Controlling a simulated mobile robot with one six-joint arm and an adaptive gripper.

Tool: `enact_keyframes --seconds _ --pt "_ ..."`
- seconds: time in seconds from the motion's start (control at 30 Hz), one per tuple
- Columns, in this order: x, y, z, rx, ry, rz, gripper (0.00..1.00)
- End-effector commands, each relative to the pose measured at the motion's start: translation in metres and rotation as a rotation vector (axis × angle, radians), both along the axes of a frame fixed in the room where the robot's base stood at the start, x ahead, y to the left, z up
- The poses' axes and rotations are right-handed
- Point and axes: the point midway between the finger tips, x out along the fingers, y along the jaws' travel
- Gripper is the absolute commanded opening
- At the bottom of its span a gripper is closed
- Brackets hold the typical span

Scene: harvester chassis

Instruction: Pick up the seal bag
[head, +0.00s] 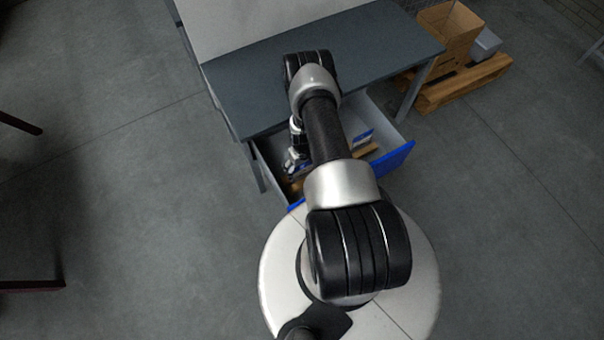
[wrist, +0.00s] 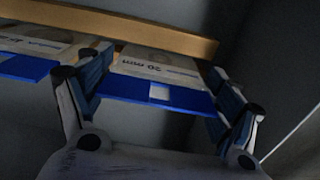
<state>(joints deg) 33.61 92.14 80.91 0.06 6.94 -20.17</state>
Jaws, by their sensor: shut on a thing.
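My gripper (wrist: 160,76) is shut on a seal bag (wrist: 150,88) in the wrist view, with one blue-padded finger at each side of it. The bag has a pale label printed "20 mm" and a bright blue lower band with a small white patch. A second, similar bag (wrist: 25,65) lies to the left, outside the left finger. In the head view my gripper (head: 294,163) is low inside the open drawer (head: 396,162). My arm and wrist hide much of the drawer there, and I cannot make out the held bag.
The blue-fronted drawer is pulled out under a grey table (head: 235,92). A wooden strip (wrist: 120,25) runs behind the bags. A blue-and-white item (head: 363,138) lies in the drawer's right part. A cardboard box (head: 448,32) stands on a wooden pallet (head: 462,84). Floor is clear at right.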

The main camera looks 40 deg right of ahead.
Motion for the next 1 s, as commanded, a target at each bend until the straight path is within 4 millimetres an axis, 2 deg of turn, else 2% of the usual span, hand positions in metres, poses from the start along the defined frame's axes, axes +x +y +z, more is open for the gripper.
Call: enact_keyframes --seconds 0.33,0.53,0.77,1.0 --pt "0.0 0.0 0.001 0.0 0.0 0.0 0.63" --pt "0.001 0.0 0.017 0.0 -0.001 0.0 0.63" --pt "0.001 -0.001 0.06 -0.001 -0.002 0.0 0.63" --pt "0.001 -0.001 0.124 -0.002 -0.003 0.0 0.63"
